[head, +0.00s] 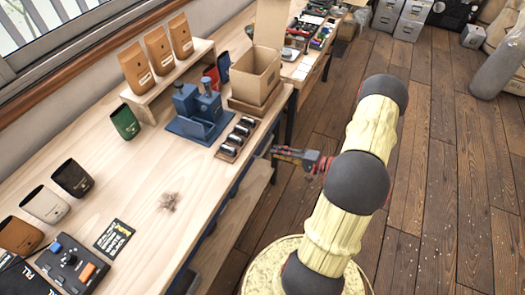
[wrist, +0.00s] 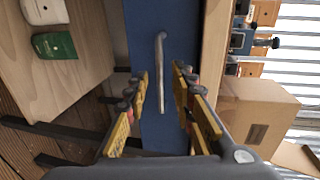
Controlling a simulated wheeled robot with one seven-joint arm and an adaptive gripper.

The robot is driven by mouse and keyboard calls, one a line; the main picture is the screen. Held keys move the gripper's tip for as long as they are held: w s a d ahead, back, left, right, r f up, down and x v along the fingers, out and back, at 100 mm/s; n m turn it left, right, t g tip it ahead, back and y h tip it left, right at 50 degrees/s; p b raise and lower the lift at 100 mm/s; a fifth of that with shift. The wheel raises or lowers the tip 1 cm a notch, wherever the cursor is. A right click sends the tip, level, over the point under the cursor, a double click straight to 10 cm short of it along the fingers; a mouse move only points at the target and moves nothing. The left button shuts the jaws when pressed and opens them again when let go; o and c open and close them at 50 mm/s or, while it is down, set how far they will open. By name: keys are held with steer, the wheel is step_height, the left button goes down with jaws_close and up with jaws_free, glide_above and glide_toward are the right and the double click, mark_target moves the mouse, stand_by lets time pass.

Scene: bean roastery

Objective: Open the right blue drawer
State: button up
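The blue drawer front (wrist: 160,25) fills the middle of the wrist view, turned sideways, with a grey bar handle (wrist: 161,60) on it. My gripper (wrist: 162,84) is open, with one yellow finger on each side of the handle. The fingers appear apart from the bar; the depth between them and the drawer is hard to tell. In the head view my gripper (head: 277,155) is at the bench's front edge, near its right end. Only a thin strip of blue drawer front (head: 240,180) shows there, below the worktop, and the handle is hidden.
The wooden bench (head: 150,165) carries a blue machine (head: 197,112), a cardboard box (head: 256,75) and several bags. A lower shelf (wrist: 75,85) holds a green bag (wrist: 54,46) and a white bag (wrist: 44,10). The plank floor (head: 440,180) in front of the bench is mostly clear.

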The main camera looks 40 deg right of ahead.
mark_target(264, 150)
steer(key=b+x, duration=0.1)
steer(key=x, duration=0.6)
steer(key=shift+c, duration=0.5)
jaws_close()
stand_by(0.4)
